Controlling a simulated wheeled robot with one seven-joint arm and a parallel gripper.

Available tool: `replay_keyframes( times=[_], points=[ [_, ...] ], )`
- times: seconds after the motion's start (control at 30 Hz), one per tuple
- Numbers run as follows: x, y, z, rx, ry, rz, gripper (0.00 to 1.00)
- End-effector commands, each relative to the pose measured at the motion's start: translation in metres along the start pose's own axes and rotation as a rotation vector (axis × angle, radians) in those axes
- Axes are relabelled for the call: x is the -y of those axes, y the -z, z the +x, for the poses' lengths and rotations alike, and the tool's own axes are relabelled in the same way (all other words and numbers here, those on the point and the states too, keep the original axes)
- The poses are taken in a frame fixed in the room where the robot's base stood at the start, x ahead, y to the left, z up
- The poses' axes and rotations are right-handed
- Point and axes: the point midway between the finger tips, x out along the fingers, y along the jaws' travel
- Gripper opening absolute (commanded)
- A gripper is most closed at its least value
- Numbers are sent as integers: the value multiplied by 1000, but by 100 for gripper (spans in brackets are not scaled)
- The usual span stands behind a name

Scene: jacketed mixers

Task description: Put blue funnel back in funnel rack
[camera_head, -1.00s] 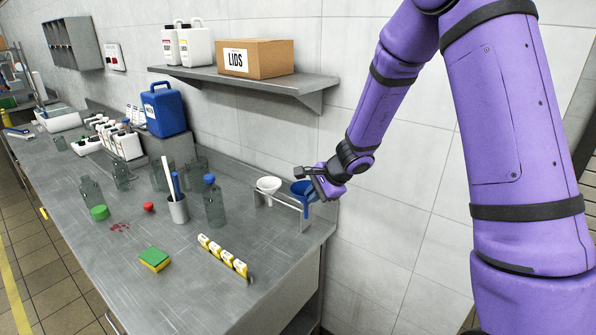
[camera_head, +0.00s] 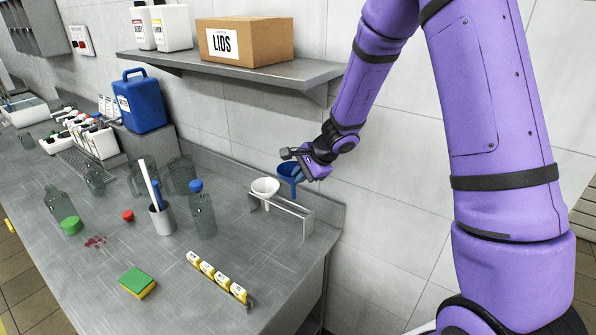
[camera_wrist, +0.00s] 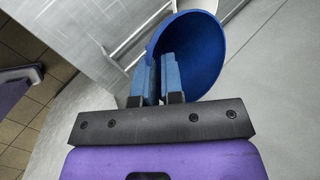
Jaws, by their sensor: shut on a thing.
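The blue funnel (camera_head: 289,174) is held at the back right of the bench, close to the wall. My gripper (camera_head: 296,168) is shut on its rim. In the wrist view the blue funnel (camera_wrist: 200,55) fills the top middle, with the fingers (camera_wrist: 158,78) at its near wall. The funnel rack (camera_head: 286,208) is a metal stand at the bench's right end. A white funnel (camera_head: 265,187) sits in its left part. The blue funnel appears above and behind the rack's right part. I cannot tell whether its stem touches the rack.
The tiled wall is right behind the rack. A shelf (camera_head: 240,68) with a LIDS box (camera_head: 245,40) hangs above.

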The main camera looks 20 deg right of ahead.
Motion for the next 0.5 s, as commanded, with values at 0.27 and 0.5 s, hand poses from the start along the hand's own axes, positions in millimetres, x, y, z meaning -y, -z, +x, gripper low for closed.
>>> replay_keyframes(
  times=[0.27, 0.5],
  points=[
    [-10, 6, 16, 0, -2, 3, 0],
    [-20, 11, 31, 0, -2, 3, 0]
  ],
)
